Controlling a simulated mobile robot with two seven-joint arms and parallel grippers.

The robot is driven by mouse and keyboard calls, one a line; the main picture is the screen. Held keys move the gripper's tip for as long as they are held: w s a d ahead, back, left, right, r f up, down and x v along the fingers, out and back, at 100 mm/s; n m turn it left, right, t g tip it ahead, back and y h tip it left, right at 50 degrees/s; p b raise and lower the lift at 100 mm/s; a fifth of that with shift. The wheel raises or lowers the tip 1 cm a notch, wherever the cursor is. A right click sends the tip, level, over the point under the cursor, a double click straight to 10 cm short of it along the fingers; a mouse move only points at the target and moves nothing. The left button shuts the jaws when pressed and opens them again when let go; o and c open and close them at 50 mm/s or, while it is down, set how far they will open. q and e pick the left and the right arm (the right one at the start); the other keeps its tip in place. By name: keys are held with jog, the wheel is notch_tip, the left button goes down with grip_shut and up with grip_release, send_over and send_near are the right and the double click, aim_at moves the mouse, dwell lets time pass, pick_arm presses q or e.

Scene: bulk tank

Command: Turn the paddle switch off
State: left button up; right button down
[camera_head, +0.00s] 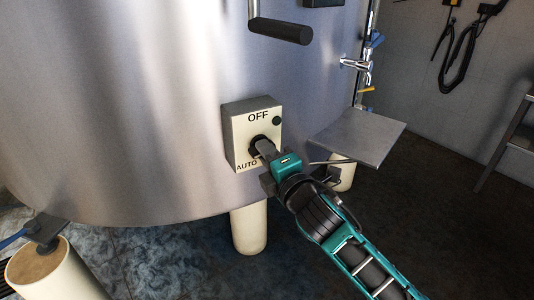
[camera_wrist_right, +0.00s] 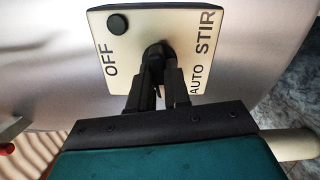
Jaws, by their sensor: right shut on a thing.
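The paddle switch is a cream box (camera_head: 237,150) on the steel tank wall, with OFF printed at the top and AUTO at the lower left in the head view. The box also shows in the right wrist view (camera_wrist_right: 187,22), with OFF, AUTO and STIR readable. Its dark knob (camera_head: 257,142) sits in the middle of the face, mostly covered by my gripper. My right gripper (camera_head: 264,150) is shut on the knob; its black fingers (camera_wrist_right: 158,88) reach it from the front. The knob's exact pointing direction is hidden. My left gripper is not in view.
The steel tank (camera_head: 130,110) fills the left and middle. A dark handle (camera_head: 281,30) juts out above the box. A grey metal plate (camera_head: 358,137) and a tap (camera_head: 357,66) are at the right. Cream legs (camera_head: 249,228) stand below. Dark floor is open at the right.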

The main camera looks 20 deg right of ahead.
pick_arm(q)
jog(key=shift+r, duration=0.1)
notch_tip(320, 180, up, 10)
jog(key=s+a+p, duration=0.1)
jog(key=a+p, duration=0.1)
jog(key=p, duration=1.2)
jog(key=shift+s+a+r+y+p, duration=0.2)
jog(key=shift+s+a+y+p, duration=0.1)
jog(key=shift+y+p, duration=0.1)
pick_arm(e)
jog(key=shift+d+r+m, duration=0.1)
jog(key=shift+r+m, duration=0.05)
jog(key=shift+m, duration=4.7)
jog(key=shift+d+r+m, duration=0.1)
jog(key=shift+m, duration=4.75)
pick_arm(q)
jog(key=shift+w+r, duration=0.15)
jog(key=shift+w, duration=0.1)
